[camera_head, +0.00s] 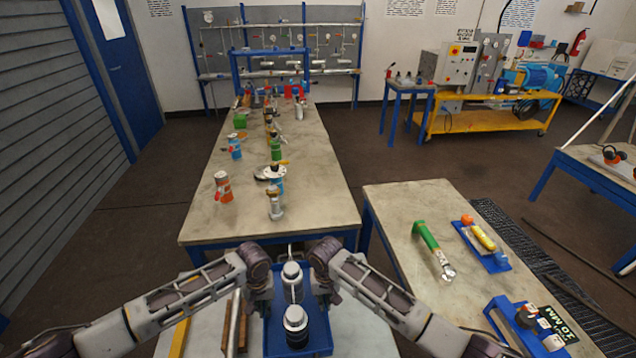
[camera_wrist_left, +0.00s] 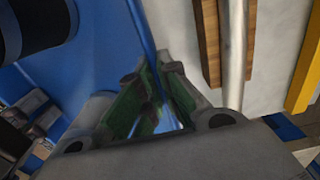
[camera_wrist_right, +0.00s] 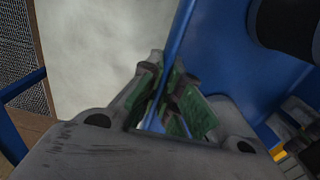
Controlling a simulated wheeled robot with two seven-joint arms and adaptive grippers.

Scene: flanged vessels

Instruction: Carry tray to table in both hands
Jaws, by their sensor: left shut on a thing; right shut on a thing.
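The blue tray (camera_head: 273,338) is in front of me at the bottom of the head view, with two dark, pale-topped flanged vessels (camera_head: 296,318) (camera_head: 292,272) upright in it. My left gripper (camera_head: 264,302) is shut on the tray's left wall; the left wrist view shows its fingers (camera_wrist_left: 158,92) around the blue edge. My right gripper (camera_head: 323,300) is shut on the right wall, as its fingers (camera_wrist_right: 170,88) show in the right wrist view. The tray is over a pale surface (camera_head: 365,342); I cannot tell whether it touches it. The long table (camera_head: 315,190) is straight ahead.
The long table bears bottles, an orange can (camera_head: 222,187) and flanged parts; its near right area is clear. A side table (camera_head: 400,200) at right holds a green-handled tool (camera_head: 428,237) and blue trays. Wooden strips (camera_head: 233,325) lie left of my tray.

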